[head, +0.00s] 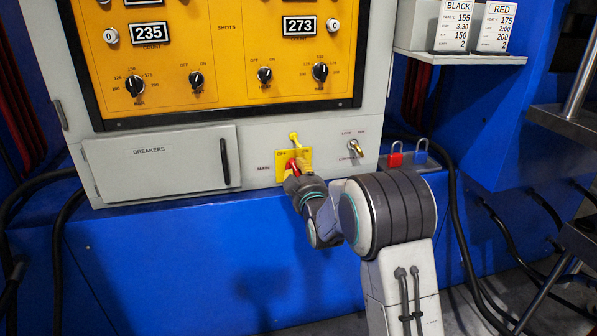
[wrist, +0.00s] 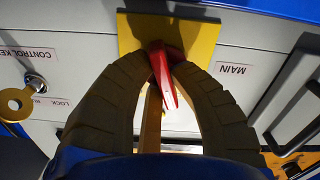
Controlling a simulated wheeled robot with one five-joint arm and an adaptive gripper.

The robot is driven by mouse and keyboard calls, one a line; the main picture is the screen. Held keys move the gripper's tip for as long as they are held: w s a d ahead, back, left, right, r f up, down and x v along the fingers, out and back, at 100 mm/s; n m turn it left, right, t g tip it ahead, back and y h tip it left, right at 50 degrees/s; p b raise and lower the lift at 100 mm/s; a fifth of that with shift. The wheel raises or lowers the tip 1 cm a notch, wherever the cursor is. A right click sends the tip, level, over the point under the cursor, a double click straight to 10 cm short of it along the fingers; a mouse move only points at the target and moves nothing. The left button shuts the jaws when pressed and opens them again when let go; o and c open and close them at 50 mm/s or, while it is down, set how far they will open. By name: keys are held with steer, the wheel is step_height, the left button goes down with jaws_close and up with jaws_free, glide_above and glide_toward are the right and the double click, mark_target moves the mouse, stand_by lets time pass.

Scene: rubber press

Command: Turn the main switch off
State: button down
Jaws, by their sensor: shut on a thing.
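The main switch has a yellow plate (head: 307,158) marked OFF at left and ON at right, on the grey panel. Its red handle (head: 292,163) shows just above my gripper (head: 291,172) in the head view, near the OFF side. In the wrist view, my gripper (wrist: 163,52) has both dark fingertips closed around the red handle (wrist: 165,72), in front of the yellow plate (wrist: 202,40). The fingers hide part of the handle, so its exact angle is hard to tell. A yellow piece (head: 294,137) sticks up at the plate's top.
The breakers door (head: 150,170) with a black handle is left of the switch. A key switch (head: 355,148) is to the right. Beside it, a red padlock (head: 396,160) and another padlock (head: 421,159) sit on a small ledge. The yellow control panel (head: 225,60) is above.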

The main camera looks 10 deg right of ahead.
steer(key=shift+a, duration=0.1)
steer(key=n, duration=0.5)
stand_by(0.3)
steer(key=c, duration=1.1)
jaws_free()
steer(key=s, duration=1.2)
